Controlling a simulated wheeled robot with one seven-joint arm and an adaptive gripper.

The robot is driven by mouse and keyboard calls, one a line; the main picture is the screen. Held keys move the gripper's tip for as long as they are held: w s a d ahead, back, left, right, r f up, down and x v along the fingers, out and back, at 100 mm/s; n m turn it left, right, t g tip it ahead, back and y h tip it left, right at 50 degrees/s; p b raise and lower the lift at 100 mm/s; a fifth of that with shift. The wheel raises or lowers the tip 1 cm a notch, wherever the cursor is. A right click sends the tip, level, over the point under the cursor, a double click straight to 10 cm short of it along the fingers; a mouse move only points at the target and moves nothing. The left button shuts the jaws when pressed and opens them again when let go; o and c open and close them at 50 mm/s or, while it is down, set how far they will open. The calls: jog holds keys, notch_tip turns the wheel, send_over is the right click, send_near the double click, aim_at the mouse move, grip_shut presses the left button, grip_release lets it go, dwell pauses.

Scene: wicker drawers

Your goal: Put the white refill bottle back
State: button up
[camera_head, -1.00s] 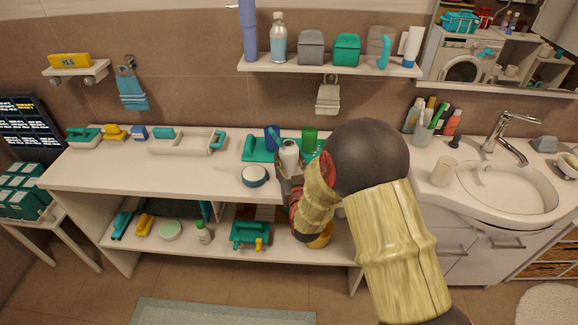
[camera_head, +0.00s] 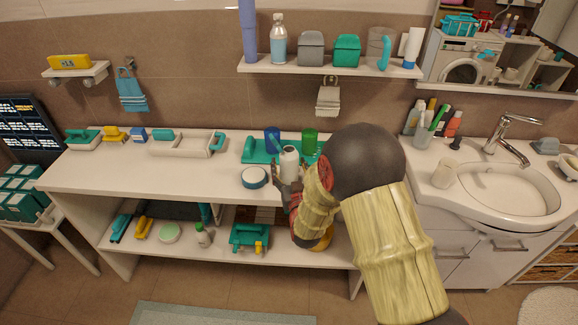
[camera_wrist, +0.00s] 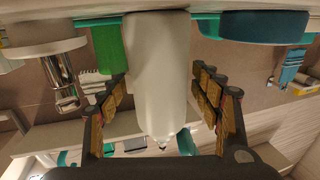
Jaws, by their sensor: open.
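The white refill bottle (camera_head: 289,163) is upright at the front edge of the green tray (camera_head: 252,151) on the long counter. In the wrist view, which is upside down, the white bottle (camera_wrist: 158,75) fills the middle. My gripper (camera_head: 286,187) is around the bottle from the front. In the wrist view my gripper (camera_wrist: 160,82) is open, with one finger on each side of the bottle and narrow gaps showing.
A green cup (camera_head: 309,143) and a blue cup (camera_head: 272,139) stand close by the bottle. A round blue-rimmed white dish (camera_head: 254,177) lies to its left. The counter's left middle is clear. A wall shelf (camera_head: 330,67) with bottles hangs above.

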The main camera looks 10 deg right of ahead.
jog(key=shift+r+p, duration=0.25)
jog(key=shift+p, duration=0.05)
jog(key=s+p, duration=0.2)
jog(key=s, duration=1)
jog(key=s+a+r+g+y, duration=0.1)
jog(key=s+r+g, duration=0.15)
jog(key=r, duration=0.25)
jog(key=s+a+r+g, duration=0.1)
jog(key=r+g, duration=0.3)
jog(key=r, duration=0.1)
jog(key=s+d+r+g, duration=0.1)
jog(key=s+r+g, duration=0.2)
jog(key=s, duration=0.9)
jog(key=s+d+r+n+g, duration=0.1)
jog(key=s+r+g, duration=0.2)
jog(key=s, duration=1)
jog(key=shift+s+r, duration=0.2)
